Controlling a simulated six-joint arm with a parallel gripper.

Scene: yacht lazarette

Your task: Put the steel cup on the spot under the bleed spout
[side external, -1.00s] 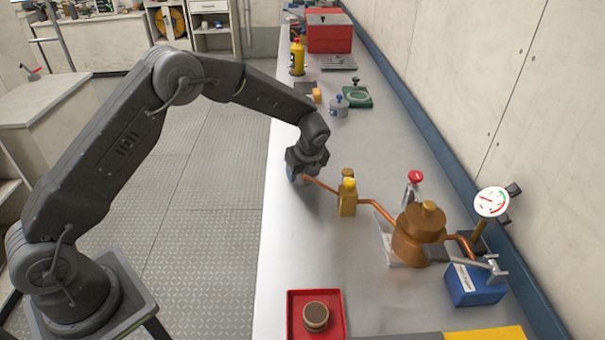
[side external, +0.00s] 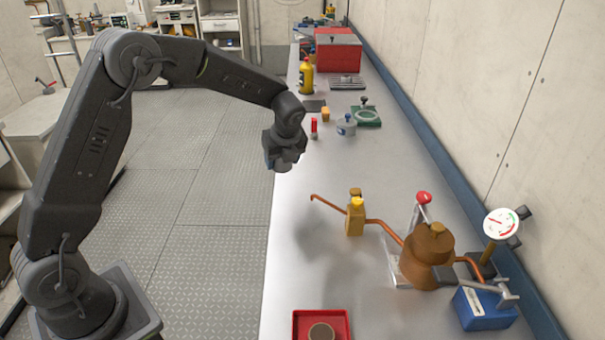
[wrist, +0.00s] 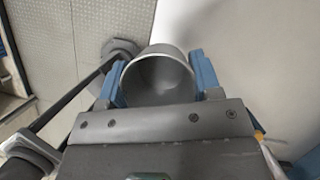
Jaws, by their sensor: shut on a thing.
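My gripper (side external: 283,164) is raised near the bench's left edge, short of the copper spout in the side view. In the wrist view my gripper (wrist: 161,75) has its blue fingers shut on the steel cup (wrist: 158,84), one on each side of it. The cup's round mouth and hollow inside face the wrist camera, and the inside looks empty. In the side view the cup is mostly hidden by the gripper. The thin copper bleed spout (side external: 325,202) reaches left from a brass valve block (side external: 355,216), its tip over bare bench. No marked spot is distinguishable below it.
The copper pot (side external: 428,255), pressure gauge (side external: 501,224) and blue box (side external: 484,309) stand to the right. A red tray (side external: 306,324) with a round piece lies in front. A yellow bottle (side external: 306,78) and red toolbox (side external: 338,52) stand far back.

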